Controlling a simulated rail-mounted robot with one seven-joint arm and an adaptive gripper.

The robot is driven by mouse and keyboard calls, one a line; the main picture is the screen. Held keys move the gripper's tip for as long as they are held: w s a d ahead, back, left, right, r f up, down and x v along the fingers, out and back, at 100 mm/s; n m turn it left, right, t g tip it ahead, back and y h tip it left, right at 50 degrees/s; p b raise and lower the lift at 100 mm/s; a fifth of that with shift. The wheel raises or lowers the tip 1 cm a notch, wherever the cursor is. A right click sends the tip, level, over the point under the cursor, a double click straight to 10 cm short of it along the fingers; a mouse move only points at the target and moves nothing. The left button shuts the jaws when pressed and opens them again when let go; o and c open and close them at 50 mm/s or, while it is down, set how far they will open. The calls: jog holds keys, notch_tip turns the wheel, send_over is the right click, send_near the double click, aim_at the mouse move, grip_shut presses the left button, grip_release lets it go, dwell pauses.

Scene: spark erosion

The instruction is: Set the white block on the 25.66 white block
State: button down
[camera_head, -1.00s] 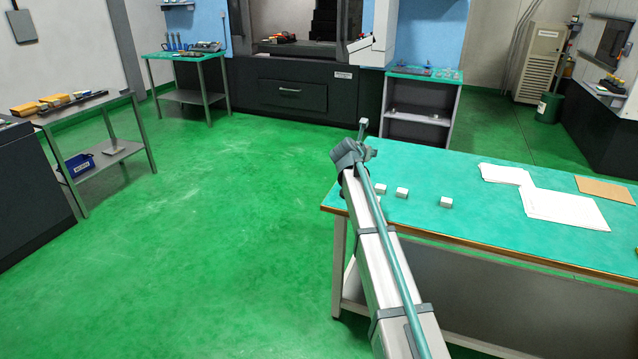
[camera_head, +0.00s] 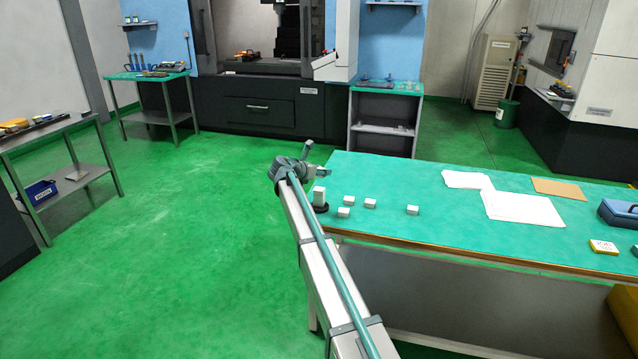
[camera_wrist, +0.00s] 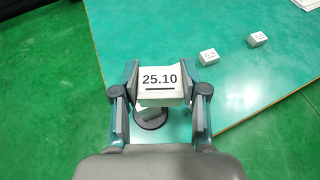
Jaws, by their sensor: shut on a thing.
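My gripper (camera_wrist: 160,88) is shut on a white block (camera_wrist: 159,79) labelled 25.10, with one finger on each side. Directly below it in the wrist view is a dark round base (camera_wrist: 150,118) with a pale piece on it, mostly hidden by the held block. In the head view my gripper (camera_head: 310,165) is over the table's left end. A tall white shape (camera_head: 319,195) shows there above the dark base; I cannot tell whether it includes the held block. Small white blocks (camera_head: 343,212), (camera_head: 370,203) and (camera_head: 412,210) stand to the right. Their labels, including 25.66, are unreadable.
The green table (camera_head: 450,230) has white papers (camera_head: 523,207), a brown sheet (camera_head: 558,187), a blue case (camera_head: 620,213) and a yellow labelled block (camera_head: 603,247) at right. Its left and front edges are close to my gripper. Green floor lies open to the left.

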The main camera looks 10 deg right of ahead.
send_over(319, 189)
notch_tip(319, 189, down, 5)
jog(key=shift+w+r+p, duration=0.1)
jog(key=shift+r+p, duration=0.1)
jog(key=shift+p, duration=0.15)
jog(key=shift+f+p, duration=0.4)
jog(key=shift+f, duration=1.2)
jog(key=c, duration=0.6)
grip_release()
jog(key=shift+f, duration=0.15)
